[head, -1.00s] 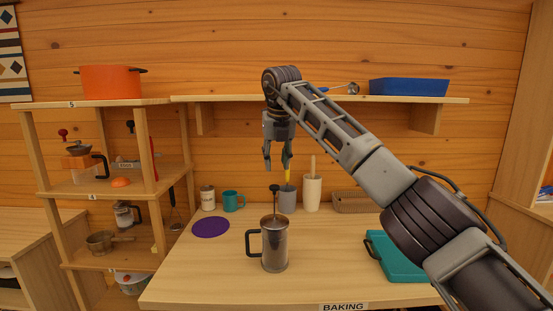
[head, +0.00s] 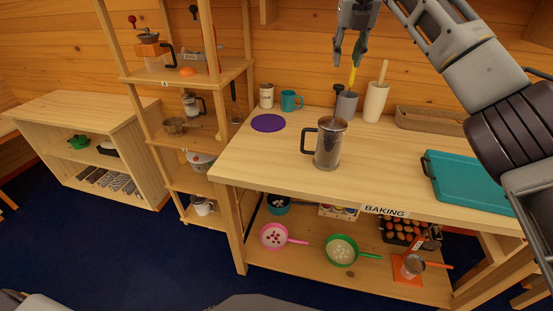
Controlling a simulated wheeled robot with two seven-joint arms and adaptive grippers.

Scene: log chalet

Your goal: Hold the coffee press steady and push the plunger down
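The coffee press (head: 328,146) is a grey see-through cylinder with a black handle on its left. It stands upright on the wooden table (head: 385,165). Its plunger (head: 338,88) is raised, with the black knob well above the lid. My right gripper (head: 345,62) hangs above the knob in the head view, fingers pointing down, apart and empty. It does not appear to touch the plunger. My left gripper is not in view.
Behind the press stand a grey cup (head: 346,106), a white utensil holder (head: 375,102) and a teal mug (head: 291,101). A purple mat (head: 268,123) lies left. A teal tray (head: 468,183) lies right. The table front around the press is clear.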

